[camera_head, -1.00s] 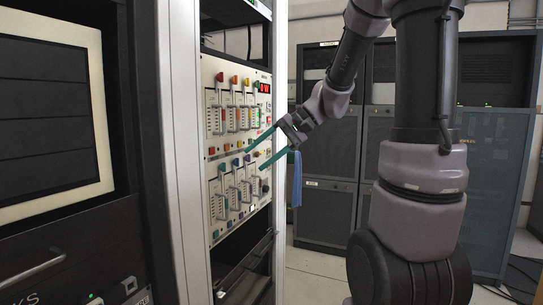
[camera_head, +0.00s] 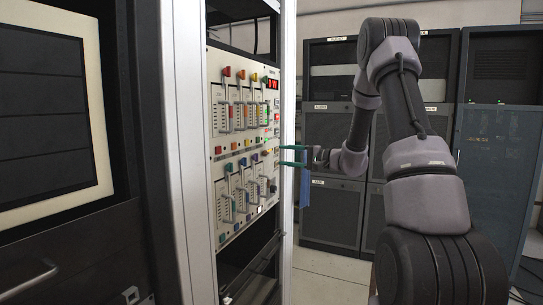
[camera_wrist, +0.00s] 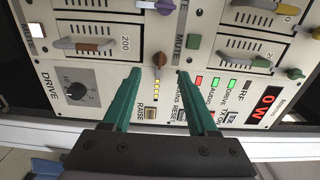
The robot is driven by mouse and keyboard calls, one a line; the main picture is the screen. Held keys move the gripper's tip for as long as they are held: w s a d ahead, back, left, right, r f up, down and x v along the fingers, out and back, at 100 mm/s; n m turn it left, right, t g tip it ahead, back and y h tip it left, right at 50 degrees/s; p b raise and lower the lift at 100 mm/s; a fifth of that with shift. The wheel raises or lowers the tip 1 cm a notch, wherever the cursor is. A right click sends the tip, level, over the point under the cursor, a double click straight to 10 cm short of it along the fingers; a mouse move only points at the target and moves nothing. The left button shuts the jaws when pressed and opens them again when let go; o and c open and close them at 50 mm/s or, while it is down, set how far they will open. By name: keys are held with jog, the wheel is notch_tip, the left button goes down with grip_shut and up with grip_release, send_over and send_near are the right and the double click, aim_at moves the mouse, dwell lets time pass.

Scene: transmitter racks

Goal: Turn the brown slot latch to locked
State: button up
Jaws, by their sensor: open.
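In the wrist view a small brown knob (camera_wrist: 160,60), which looks like the brown slot latch, sits on the white panel (camera_wrist: 135,45) at the end of a slot. The slot's brown slider handle (camera_wrist: 92,46) lies to its left. My gripper (camera_wrist: 159,73) is open with teal fingers, one on each side of the brown knob. The fingertips lie close to it; I cannot tell whether they touch it. In the head view my gripper (camera_head: 281,156) points left at the panel's right edge.
A dark DRIVE dial (camera_wrist: 72,82), lit indicators and a red display (camera_wrist: 268,108) sit nearby. The rack's pale upright (camera_head: 287,110) stands beside the panel. Floor shows right of the rack.

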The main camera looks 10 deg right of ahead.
aim_at(267, 153)
jog(key=x, duration=0.6)
jog(key=shift+a, duration=0.1)
grip_shut()
